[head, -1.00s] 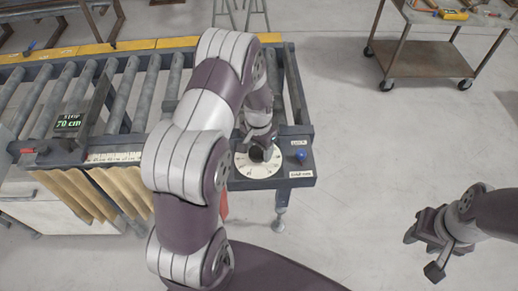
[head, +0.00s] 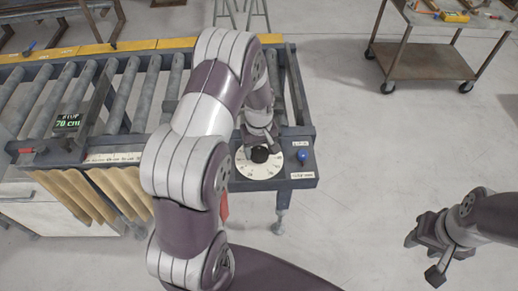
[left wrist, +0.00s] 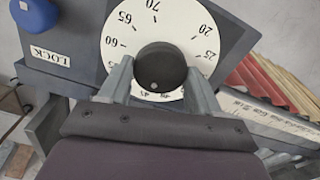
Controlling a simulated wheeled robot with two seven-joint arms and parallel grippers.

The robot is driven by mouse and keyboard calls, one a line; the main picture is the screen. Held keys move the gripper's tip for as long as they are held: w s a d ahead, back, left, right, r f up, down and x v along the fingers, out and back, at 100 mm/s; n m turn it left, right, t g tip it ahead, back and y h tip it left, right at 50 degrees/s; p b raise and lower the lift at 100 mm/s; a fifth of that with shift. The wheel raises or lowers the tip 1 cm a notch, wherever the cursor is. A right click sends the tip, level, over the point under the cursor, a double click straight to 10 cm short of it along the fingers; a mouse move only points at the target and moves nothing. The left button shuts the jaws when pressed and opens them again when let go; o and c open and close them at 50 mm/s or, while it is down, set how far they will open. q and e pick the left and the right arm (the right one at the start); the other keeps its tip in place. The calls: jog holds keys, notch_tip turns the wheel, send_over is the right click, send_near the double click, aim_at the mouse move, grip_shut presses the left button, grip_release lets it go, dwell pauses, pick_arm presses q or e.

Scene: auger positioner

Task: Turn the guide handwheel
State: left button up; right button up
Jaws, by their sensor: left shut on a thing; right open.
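The guide handwheel is a black round knob (head: 260,155) on a white numbered dial (head: 243,168) at the right end of the roller table. In the left wrist view, the knob (left wrist: 160,66) sits at the centre of the dial (left wrist: 118,45), with 70, 65, 60, 20 and 25 legible. My left gripper (head: 262,146) reaches down from above. In the left wrist view its fingers (left wrist: 160,84) are shut on either side of the knob. My right gripper (head: 432,250) is open and empty over the floor at the lower right.
A blue lock knob (head: 302,156) with a LOCK label stands right of the dial; it also shows in the left wrist view (left wrist: 35,14). A stop display (head: 68,122) on the roller table reads 70 cm. A tool cart (head: 420,60) stands at the back right. Floor between is clear.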

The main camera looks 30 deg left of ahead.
pick_arm(q)
jog(key=n, duration=0.6)
jog(key=shift+s+d+f+b, duration=0.1)
jog(key=shift+s+f+b, duration=0.05)
jog(key=shift+s+b, duration=0.15)
jog(key=n, duration=0.6)
jog(key=shift+n, duration=0.3)
jog(key=o, duration=1.1)
jog(key=shift+w, duration=0.1)
jog(key=shift+w+d, duration=0.1)
jog(key=shift+r, duration=0.2)
